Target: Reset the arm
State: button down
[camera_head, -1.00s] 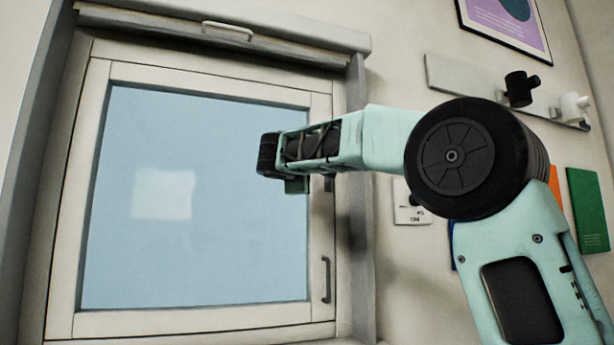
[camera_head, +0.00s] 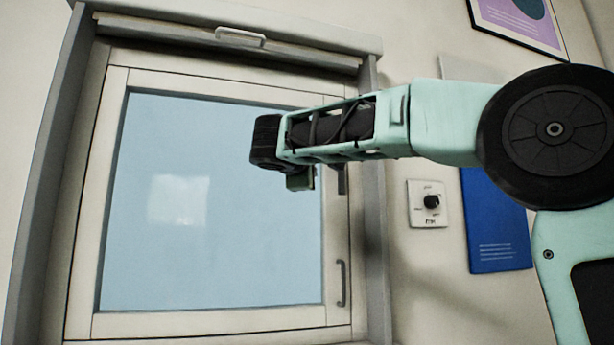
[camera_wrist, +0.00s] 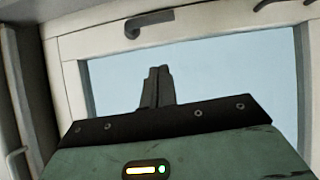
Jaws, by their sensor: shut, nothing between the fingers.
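My gripper (camera_wrist: 157,88) shows in the wrist view, with its two dark fingers together and nothing between them. It points toward the window (camera_wrist: 220,75). In the head view my teal arm reaches from the right across the right part of the window (camera_head: 200,220). Its dark end is in front of the upper right of the pane. The gripper's fingers are hidden in the head view. The window is a pale frame with a light blue pane and looks shut.
A window handle (camera_head: 342,283) is low on the frame's right side. A roller blind housing (camera_head: 240,38) runs along the top. A wall dial (camera_head: 431,202) and a blue panel (camera_head: 497,230) are right of the window, below my arm. A framed poster (camera_head: 515,22) hangs upper right.

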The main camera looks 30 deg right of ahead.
jog(key=s+a+f+n+g+y, duration=0.15)
jog(key=a+f+y, duration=0.5)
jog(key=f, duration=0.75)
jog(key=s+a+f+n+g+y, duration=0.1)
jog(key=s+a+f+g+y, duration=0.15)
jog(key=a+f, duration=0.95)
jog(key=s+a+f+m+g+y, duration=0.2)
jog(key=s+a+f+g+y, duration=0.15)
jog(key=s+f, duration=1)
jog(key=s+a+f+m+g+y, duration=0.1)
jog(key=s+a+f+g+y, duration=0.2)
jog(key=s+f, duration=1.1)
notch_tip(320, 180, up, 22)
jog(key=s+g+p, duration=0.1)
jog(key=p, duration=2)
jog(key=shift+r+h, duration=0.2)
jog(key=shift+h, duration=0.25)
